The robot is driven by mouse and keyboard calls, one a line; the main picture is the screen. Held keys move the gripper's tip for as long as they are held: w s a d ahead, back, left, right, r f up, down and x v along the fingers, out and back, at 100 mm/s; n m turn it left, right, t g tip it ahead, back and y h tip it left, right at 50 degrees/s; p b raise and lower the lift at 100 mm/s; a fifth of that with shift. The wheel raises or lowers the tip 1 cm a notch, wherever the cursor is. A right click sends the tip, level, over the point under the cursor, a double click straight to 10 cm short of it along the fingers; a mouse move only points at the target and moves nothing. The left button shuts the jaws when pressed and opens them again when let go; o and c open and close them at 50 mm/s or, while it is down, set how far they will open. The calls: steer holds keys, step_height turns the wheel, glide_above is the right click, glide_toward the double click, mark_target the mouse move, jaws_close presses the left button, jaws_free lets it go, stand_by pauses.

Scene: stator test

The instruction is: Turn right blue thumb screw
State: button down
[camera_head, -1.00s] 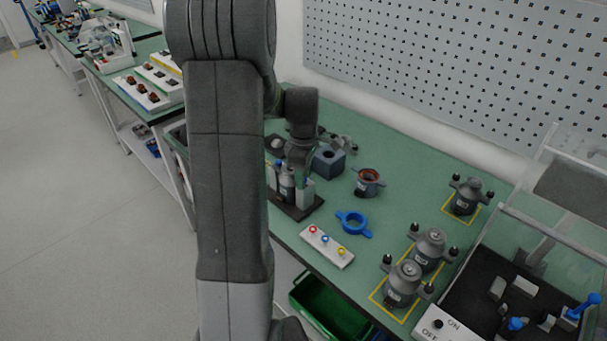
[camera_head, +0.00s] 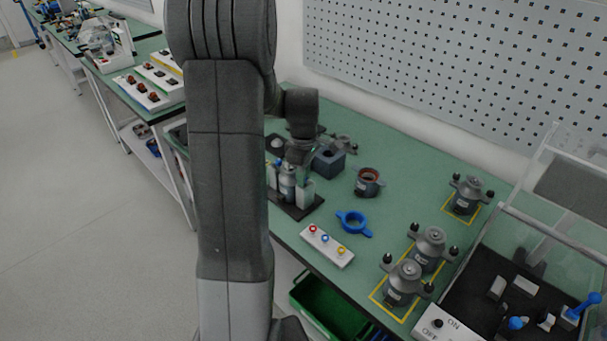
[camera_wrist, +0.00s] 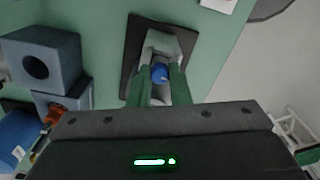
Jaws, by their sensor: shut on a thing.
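A blue thumb screw (camera_wrist: 160,73) with a round head shows in the wrist view, between the two fingers of my gripper (camera_wrist: 161,80). The fingers are shut on it. It sits on a grey fixture (camera_wrist: 162,43) on a black base plate (camera_wrist: 132,62). In the head view, my gripper (camera_head: 297,163) points down over the same fixture, and the black base plate (camera_head: 297,212) shows at its front. My gripper hides most of the screw there. I cannot tell from these views how far the screw is turned.
A grey-blue block with a hole (camera_head: 328,160) stands close behind the fixture. A blue ring with tabs (camera_head: 353,222) and a white button box (camera_head: 327,246) lie to the right and front. Several grey motor housings (camera_head: 430,245) stand farther right.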

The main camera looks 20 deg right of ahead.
steer(key=m, duration=1)
steer(key=shift+m, duration=0.3)
steer(key=m, duration=0.3)
steer(key=shift+m, duration=0.3)
steer(key=m, duration=0.6)
steer(key=shift+b, duration=0.3)
steer(key=m, duration=0.6)
steer(key=shift+m, duration=0.4)
steer(key=c, duration=1.3)
jaws_free()
